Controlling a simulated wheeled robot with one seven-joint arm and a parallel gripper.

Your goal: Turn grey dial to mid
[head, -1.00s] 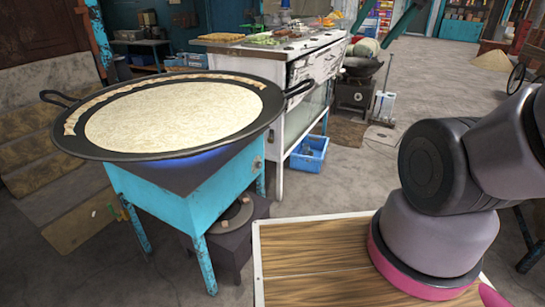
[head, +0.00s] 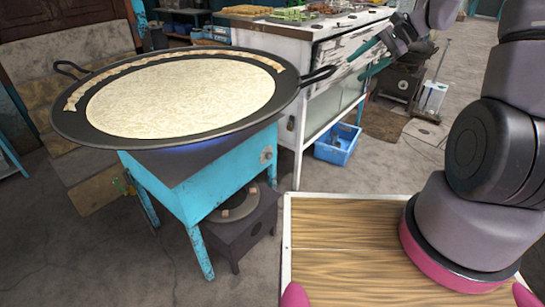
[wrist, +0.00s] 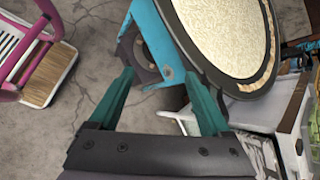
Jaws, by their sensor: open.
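The blue stove (head: 200,178) stands at the left in the head view with a large black pan (head: 150,137) on it. The small grey dial (head: 266,154) is on the stove's right face; its exact setting is too small to read. The dial shows faintly in the wrist view (wrist: 168,72), beyond my fingertips. My gripper (head: 362,60) is at the upper right in the head view, in front of the white counter, apart from the dial. Its teal fingers are spread and empty in the wrist view (wrist: 160,75).
The white counter (head: 312,55) with food trays stands close behind and right of the stove. A blue crate (head: 337,143) sits on the floor below it.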

